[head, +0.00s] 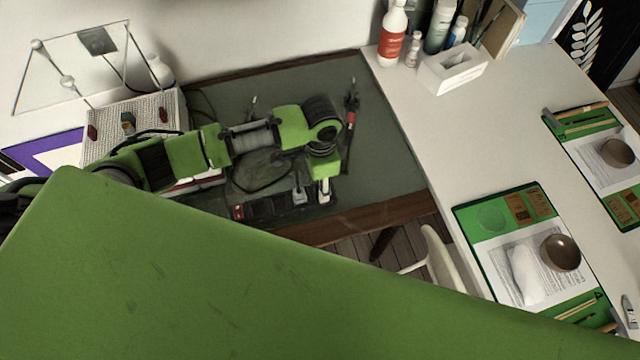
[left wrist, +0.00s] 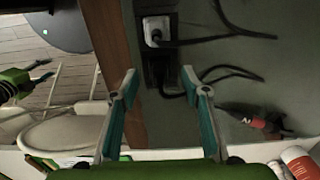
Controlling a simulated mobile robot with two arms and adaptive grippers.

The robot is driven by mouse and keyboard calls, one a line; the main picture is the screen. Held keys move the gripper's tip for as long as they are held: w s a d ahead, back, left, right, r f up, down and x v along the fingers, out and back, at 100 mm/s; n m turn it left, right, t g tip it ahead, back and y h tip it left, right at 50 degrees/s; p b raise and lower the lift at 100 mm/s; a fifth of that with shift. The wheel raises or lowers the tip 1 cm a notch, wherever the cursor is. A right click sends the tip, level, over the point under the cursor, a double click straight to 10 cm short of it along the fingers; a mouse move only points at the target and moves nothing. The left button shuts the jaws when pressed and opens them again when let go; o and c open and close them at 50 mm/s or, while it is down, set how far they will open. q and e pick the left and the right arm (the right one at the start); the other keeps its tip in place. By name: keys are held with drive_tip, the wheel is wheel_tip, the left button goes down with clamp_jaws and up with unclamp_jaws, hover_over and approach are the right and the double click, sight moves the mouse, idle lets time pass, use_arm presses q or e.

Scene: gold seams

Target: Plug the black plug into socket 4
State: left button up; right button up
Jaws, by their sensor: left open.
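A dark power strip (head: 265,208) lies near the front edge of the desk mat; it also shows in the left wrist view (left wrist: 158,50). A white plug (head: 300,196) sits in it, clearer in the left wrist view (left wrist: 154,31). A dark shape with a black cable (left wrist: 168,90), seemingly the black plug, is at the strip's near end; whether it is seated is unclear. Socket numbers are unreadable. My left gripper (left wrist: 160,92) is open and empty, its fingers either side of the strip's end in that view. My right gripper (left wrist: 42,71) has its dark fingers apart, over the floor.
A red-and-black tool (head: 350,110) lies on the mat right of my left gripper. Bottles (head: 392,35) and a white holder (head: 452,68) stand at the back. A perforated box (head: 135,115) is at left. A white chair (head: 445,262) is by the desk's front edge.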

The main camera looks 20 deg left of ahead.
use_arm(q)
wheel_tip(320, 180, up, 10)
idle(0.3)
idle(0.5)
